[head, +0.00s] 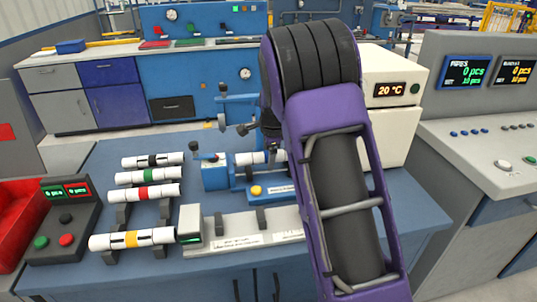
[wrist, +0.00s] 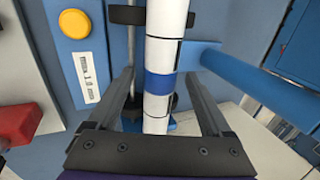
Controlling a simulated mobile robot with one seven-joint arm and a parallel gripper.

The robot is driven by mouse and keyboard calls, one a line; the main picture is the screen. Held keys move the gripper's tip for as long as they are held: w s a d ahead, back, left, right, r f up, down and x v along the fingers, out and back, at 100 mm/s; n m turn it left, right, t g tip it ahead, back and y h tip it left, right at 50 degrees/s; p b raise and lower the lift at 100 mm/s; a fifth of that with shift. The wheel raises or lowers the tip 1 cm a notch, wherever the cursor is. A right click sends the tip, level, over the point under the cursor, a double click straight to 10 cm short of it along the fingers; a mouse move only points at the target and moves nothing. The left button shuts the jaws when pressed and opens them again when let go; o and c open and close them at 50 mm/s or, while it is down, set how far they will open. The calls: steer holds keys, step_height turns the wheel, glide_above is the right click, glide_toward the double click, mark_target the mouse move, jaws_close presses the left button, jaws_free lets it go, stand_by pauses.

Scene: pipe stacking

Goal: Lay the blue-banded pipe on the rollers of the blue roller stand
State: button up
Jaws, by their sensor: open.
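The blue-banded pipe (wrist: 157,85) is white with dark marks and runs up the middle of the wrist view. My gripper (wrist: 157,76) is open, with one finger on each side of the pipe and gaps visible beside it. In the head view, a white pipe (head: 249,158) lies at the blue stand (head: 215,178), partly hidden by my purple arm; its band is not visible there. A dark roller-like part (wrist: 126,15) shows behind the pipe in the wrist view. Whether the pipe fully rests on rollers cannot be told. My gripper is hidden in the head view.
Black-banded (head: 152,160), green-banded (head: 150,176), red-banded (head: 147,193) and yellow-banded (head: 132,239) pipes lie on supports at the left. A yellow button (head: 256,190) is on the stand's front. A cream box (head: 395,125) with a temperature display stands right of my arm.

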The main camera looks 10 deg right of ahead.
steer(key=p+v, duration=0.2)
steer(key=v, duration=1.5)
steer(key=shift+r, duration=0.1)
